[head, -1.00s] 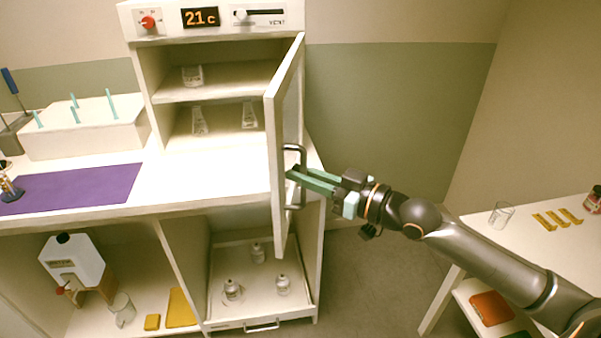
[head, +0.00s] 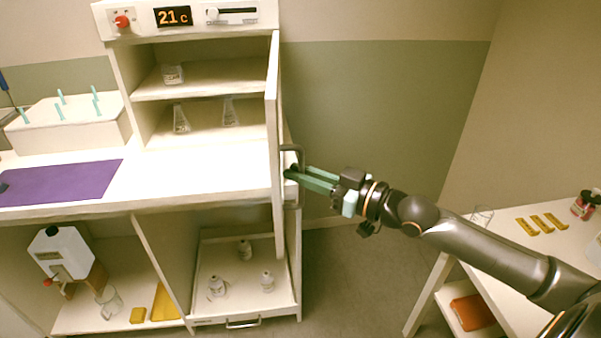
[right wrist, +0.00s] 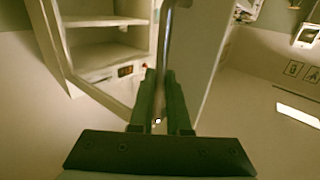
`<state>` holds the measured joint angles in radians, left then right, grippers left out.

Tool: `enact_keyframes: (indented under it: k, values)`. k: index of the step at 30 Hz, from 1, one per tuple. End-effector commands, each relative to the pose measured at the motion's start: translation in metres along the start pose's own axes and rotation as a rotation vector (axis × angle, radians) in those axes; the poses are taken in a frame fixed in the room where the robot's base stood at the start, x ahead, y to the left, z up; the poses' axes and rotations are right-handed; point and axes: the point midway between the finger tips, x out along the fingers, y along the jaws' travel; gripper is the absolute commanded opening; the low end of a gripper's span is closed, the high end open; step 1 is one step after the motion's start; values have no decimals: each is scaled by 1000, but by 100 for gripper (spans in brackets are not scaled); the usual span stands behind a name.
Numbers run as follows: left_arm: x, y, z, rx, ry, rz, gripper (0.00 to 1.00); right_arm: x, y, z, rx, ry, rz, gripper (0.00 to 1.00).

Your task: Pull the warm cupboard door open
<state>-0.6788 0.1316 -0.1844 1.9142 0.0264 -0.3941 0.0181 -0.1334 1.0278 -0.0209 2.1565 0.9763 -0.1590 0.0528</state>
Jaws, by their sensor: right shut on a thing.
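The warm cupboard (head: 205,60) stands at the left-centre of the head view with a 21 C display on top. Its door (head: 273,130) is hinged on the right and stands wide open, seen nearly edge-on. The dark bar handle (head: 300,158) is on the door's outer face. My right gripper (head: 293,174) is shut on the handle; the handle bar (right wrist: 168,45) also runs up between the fingers in the right wrist view. My left gripper is not in view.
A purple mat (head: 60,183) and a white rack (head: 70,125) lie on the counter to the left. Below is a pulled-out tray (head: 245,318) with small bottles. A side table (head: 520,255) stands at the right. The floor between is clear.

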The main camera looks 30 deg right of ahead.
Motion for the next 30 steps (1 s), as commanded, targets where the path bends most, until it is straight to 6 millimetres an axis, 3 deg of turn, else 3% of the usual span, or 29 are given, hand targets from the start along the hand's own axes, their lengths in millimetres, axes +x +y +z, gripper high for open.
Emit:
enact_keyframes:
  k: [17,18,24,30]
  values:
    - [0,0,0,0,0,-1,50,0,2,-3,-2,6,6,0]
    - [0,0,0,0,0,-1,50,0,2,-3,-2,6,6,19]
    - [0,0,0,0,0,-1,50,0,1,-2,-1,3,4,42]
    - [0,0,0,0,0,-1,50,0,1,-1,0,2,3,45]
